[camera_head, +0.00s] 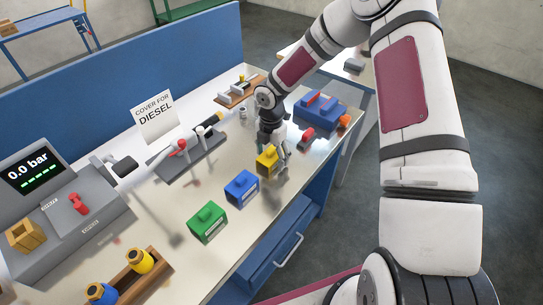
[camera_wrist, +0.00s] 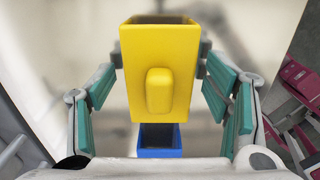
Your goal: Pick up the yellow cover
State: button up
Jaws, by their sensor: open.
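The yellow cover (camera_head: 266,161) is a small box with a knob, at the far end of a row of covers on the bench. It fills the middle of the wrist view (camera_wrist: 160,65), knob facing the camera. My gripper (camera_head: 280,155) is open and low over it. In the wrist view, its teal-padded fingers (camera_wrist: 160,85) stand on either side of the cover. I cannot tell whether the fingertips touch its sides, as the cover hides part of them.
A blue cover (camera_head: 241,188) and a green cover (camera_head: 207,223) stand nearer on the bench. A red-handled valve unit (camera_head: 190,152) is to the left, with a sign (camera_head: 155,116) reading "COVER FOR DIESEL" behind it. A blue block with red parts (camera_head: 321,110) stands beyond my gripper.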

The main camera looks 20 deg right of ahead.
jog(key=c, duration=1.2)
jog(key=shift+c, duration=0.2)
jog(key=shift+r, duration=0.15)
